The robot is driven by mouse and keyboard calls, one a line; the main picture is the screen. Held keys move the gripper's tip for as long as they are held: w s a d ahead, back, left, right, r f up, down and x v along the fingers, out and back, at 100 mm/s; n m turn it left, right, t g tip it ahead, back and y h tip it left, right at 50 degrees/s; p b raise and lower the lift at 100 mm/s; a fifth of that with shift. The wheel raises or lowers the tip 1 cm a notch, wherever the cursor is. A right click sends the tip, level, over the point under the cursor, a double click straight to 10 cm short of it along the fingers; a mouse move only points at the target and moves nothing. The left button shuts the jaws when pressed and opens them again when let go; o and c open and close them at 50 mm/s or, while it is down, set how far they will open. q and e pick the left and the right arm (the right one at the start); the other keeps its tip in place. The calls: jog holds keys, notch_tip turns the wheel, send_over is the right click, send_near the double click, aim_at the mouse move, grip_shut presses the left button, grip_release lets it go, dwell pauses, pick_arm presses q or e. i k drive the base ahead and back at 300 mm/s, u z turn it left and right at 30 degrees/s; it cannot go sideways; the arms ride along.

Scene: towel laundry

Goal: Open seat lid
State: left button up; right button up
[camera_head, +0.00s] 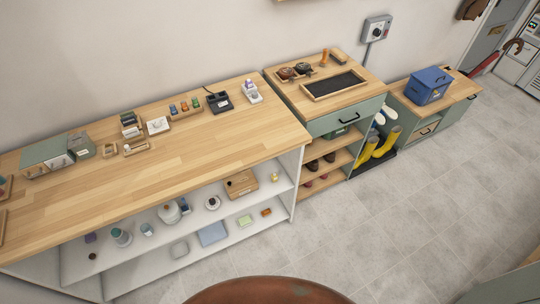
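A low bench with a wooden top (462,87) and green front stands at the right by the wall. It looks most like the seat, and its top lies flat, but I cannot make out a separate lid edge or hinge. A blue box (427,86) with a handle stands on its left part. A drawer-like front (428,131) with a dark handle shows below the top. Neither of my grippers is in view.
A long wooden counter (215,131) with small items fills the left. A taller cabinet (345,122) with shelves of shoes stands beside the bench; yellow boots (385,141) sit between them. A reddish-brown rounded surface (265,291) is at the bottom. Grey floor (400,220) is clear.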

aim_at(461, 88)
jog(key=u, duration=1.15)
jog(key=k, duration=1.1)
jog(key=z, duration=1.1)
jog(key=i, duration=0.5)
jog(key=z, duration=0.9)
jog(key=i, duration=2.7)
jog(key=z, duration=0.3)
